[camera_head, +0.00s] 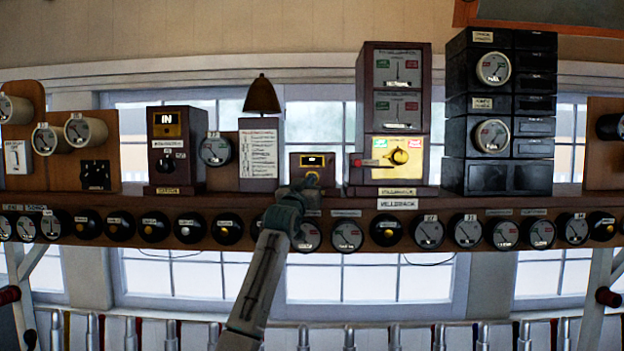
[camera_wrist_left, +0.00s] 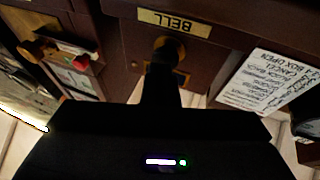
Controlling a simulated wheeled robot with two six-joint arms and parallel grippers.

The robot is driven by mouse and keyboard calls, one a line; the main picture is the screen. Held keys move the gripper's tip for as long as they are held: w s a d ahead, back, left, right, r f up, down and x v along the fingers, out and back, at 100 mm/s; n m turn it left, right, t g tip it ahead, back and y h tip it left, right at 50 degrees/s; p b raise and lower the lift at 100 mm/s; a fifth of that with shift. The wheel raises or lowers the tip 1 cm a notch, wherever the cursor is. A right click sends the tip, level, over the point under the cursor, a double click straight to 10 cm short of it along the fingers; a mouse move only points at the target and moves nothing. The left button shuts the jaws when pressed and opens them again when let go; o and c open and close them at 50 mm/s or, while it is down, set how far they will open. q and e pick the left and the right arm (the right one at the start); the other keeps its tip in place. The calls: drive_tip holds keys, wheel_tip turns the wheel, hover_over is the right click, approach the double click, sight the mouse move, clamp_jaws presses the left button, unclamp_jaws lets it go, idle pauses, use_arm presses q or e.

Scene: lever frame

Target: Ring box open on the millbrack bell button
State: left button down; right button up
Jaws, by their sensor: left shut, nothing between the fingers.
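The bell button (camera_wrist_left: 166,46) is a round brass knob on a small brown box (camera_head: 296,160) with a yellow-framed plate; the plate reads BELL upside down in the left wrist view. My left gripper (camera_head: 311,183) is shut and empty. Its tip (camera_wrist_left: 163,72) is right at the knob and partly hides it; I cannot tell whether it touches or presses it. My right gripper is not in view.
A white code card (camera_head: 258,152) stands left of the bell box, with a brown bell (camera_head: 262,95) above it. Several round dials line the shelf front (camera_head: 347,235).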

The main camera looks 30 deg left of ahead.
use_arm(q)
drive_tip(key=shift+s+d+b, duration=0.25)
drive_tip(key=shift+s+b, duration=0.15)
drive_tip(key=shift+s, duration=0.05)
idle(0.3)
drive_tip(key=shift+s, duration=0.1)
drive_tip(key=shift+s+d+b, duration=0.45)
drive_tip(key=shift+s, duration=0.25)
drive_tip(key=shift+s+d+b, duration=0.4)
drive_tip(key=shift+s, duration=0.25)
drive_tip(key=shift+s+d+b, duration=0.45)
drive_tip(key=shift+s, duration=0.25)
drive_tip(key=shift+f, duration=0.1)
